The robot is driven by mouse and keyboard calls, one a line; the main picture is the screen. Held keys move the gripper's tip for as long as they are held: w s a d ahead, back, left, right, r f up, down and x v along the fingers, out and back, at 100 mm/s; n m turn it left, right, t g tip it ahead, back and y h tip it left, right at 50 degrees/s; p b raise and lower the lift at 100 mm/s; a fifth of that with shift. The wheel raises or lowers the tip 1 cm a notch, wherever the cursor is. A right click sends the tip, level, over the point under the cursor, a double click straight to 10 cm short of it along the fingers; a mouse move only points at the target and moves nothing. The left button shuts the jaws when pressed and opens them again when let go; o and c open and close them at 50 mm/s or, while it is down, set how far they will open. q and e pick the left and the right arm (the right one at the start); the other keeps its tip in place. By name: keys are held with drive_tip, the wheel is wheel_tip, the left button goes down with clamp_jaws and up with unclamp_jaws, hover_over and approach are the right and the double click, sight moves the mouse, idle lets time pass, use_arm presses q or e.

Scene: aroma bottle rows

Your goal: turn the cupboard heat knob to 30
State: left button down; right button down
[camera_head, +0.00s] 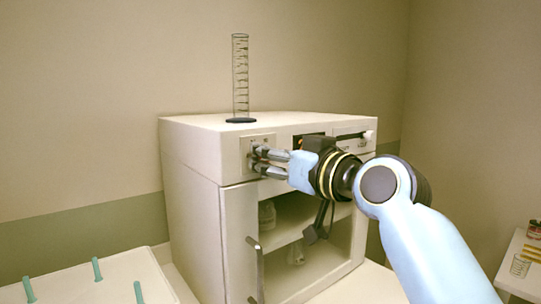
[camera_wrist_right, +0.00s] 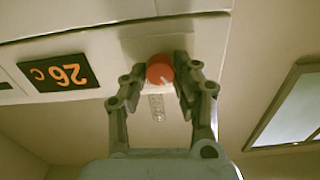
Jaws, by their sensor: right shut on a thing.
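The heat knob (camera_wrist_right: 159,69) is a small red round knob with a white pointer mark, on the front panel of the white cupboard (camera_head: 200,178). In the right wrist view, my right gripper (camera_head: 261,160) has its two fingers on either side of it, shut on it. In the head view the fingers hide the knob. A dark display (camera_wrist_right: 57,73) with orange digits sits beside the knob; it appears upside down in the right wrist view and reads 26 C. My left gripper is not in view.
A tall glass measuring cylinder (camera_head: 240,75) stands on the cupboard top. A vertical door handle (camera_head: 256,268) is below the panel, and the open shelf (camera_head: 290,228) holds glassware. A white rack with green pegs (camera_head: 97,269) lies at left. Small bottles (camera_head: 534,230) stand at far right.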

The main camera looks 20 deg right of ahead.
drive_tip(key=c, duration=1)
unclamp_jaws()
drive_tip(key=v, duration=1.2)
